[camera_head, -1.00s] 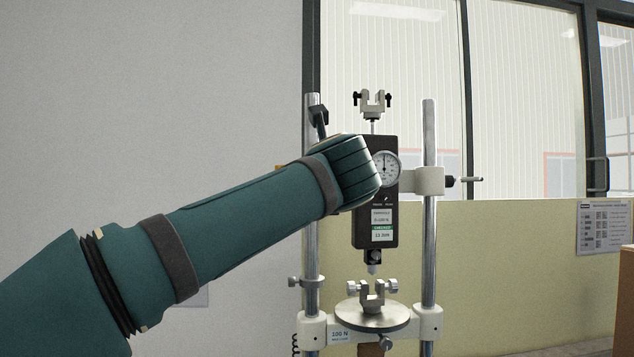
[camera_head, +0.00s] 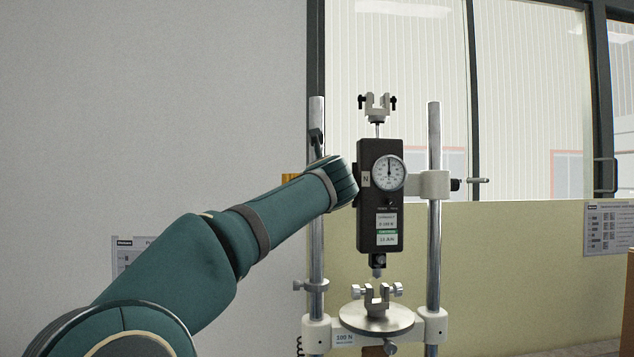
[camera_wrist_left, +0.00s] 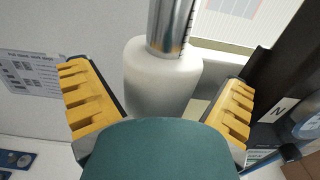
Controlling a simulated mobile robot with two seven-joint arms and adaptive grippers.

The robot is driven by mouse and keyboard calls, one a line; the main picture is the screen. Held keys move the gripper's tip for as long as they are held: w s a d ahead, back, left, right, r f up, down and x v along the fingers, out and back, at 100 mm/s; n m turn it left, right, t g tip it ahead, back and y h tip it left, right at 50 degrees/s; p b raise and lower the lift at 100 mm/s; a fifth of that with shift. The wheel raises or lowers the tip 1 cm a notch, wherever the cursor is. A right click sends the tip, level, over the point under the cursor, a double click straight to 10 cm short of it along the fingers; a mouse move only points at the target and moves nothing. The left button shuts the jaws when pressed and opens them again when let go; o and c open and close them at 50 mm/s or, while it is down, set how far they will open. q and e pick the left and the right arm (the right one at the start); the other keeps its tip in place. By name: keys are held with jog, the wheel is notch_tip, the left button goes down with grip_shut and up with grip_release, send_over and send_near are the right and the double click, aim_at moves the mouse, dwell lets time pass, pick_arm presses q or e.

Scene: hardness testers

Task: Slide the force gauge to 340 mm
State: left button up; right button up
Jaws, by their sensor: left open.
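The force gauge (camera_head: 379,215) is a black upright box with a round dial, held between two steel columns of a test stand. In the left wrist view its dark side with an "N" label (camera_wrist_left: 278,110) shows at the right. My left gripper (camera_wrist_left: 160,100) is open, its yellow fingers on either side of a white cylindrical collar (camera_wrist_left: 160,78) on the left column (camera_wrist_left: 172,25). I cannot tell whether they touch it. In the head view my left arm covers this collar, and only a little yellow shows beside it. A scale with dark marks runs along the column.
Below the gauge stands a round metal plate (camera_head: 377,317) with a clamp. A small stop collar (camera_head: 312,286) sits low on the left column. A right-hand clamp (camera_head: 434,184) with a knob grips the right column (camera_head: 434,130). A wall lies behind at left.

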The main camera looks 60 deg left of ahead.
pick_arm(q)
jog(key=c, duration=1.3)
jog(key=shift+p, duration=0.3)
jog(key=shift+f, duration=0.1)
jog(key=o, duration=1.3)
jog(key=shift+d, duration=0.1)
